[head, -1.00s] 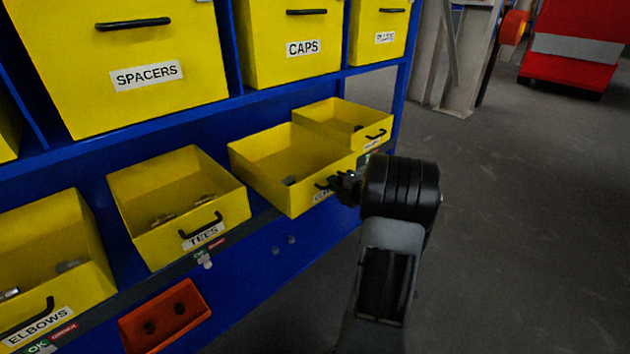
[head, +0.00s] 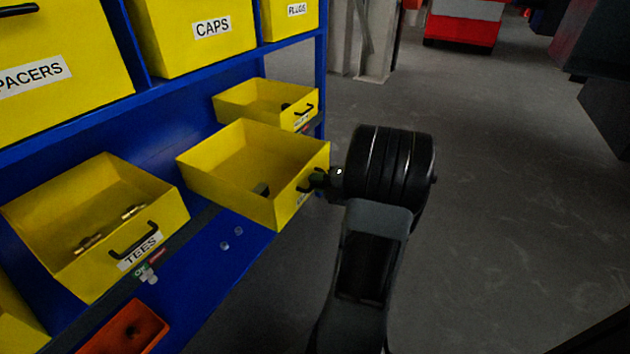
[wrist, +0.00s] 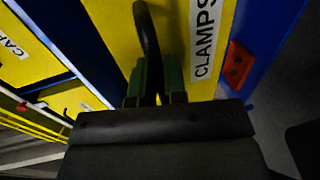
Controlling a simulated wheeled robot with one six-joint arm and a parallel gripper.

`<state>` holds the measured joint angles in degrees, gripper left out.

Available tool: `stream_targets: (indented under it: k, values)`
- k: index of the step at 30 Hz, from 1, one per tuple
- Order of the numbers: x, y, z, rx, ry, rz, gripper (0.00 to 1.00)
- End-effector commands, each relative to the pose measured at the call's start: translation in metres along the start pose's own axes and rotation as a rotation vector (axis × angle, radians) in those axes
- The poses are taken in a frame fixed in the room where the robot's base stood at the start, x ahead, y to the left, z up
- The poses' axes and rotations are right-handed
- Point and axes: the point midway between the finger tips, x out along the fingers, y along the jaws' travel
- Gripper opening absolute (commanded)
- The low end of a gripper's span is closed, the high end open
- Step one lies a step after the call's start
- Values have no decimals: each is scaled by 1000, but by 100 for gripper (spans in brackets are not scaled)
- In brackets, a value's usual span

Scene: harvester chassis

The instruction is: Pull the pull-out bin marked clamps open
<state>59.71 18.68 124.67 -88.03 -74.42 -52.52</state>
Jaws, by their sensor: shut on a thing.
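The clamps bin (head: 233,183) is a yellow open-topped bin on the lower row of the blue rack, and it stands out farther than the bins beside it. A small dark part lies inside it. Its CLAMPS label (wrist: 203,38) reads clearly in the wrist view; in the head view my gripper mostly hides it. My gripper (head: 318,180) is at the bin's front. In the wrist view its green fingers (wrist: 153,82) are shut around the bin's black bar handle (wrist: 147,30).
The yellow tees bin (head: 95,225) with brass-coloured parts is on the left, and another open yellow bin (head: 240,104) is beyond. Larger bins marked caps (head: 190,55) and spacers sit above. An orange tray (head: 125,330) is low down. Open floor lies to the right.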

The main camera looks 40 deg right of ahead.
Motion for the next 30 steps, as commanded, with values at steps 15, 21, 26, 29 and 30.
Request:
stream_targets:
  k: [15, 21, 26, 29, 30]
  values:
    - [0, 1, 1, -3, -1, 1, 31]
    - [0, 0, 0, -2, 1, 1, 37]
    - [-4, 1, 0, -1, 1, 0, 37]
    - [-15, 2, 0, 0, -2, 1, 37]
    - [-21, 2, 0, 0, -1, 1, 37]
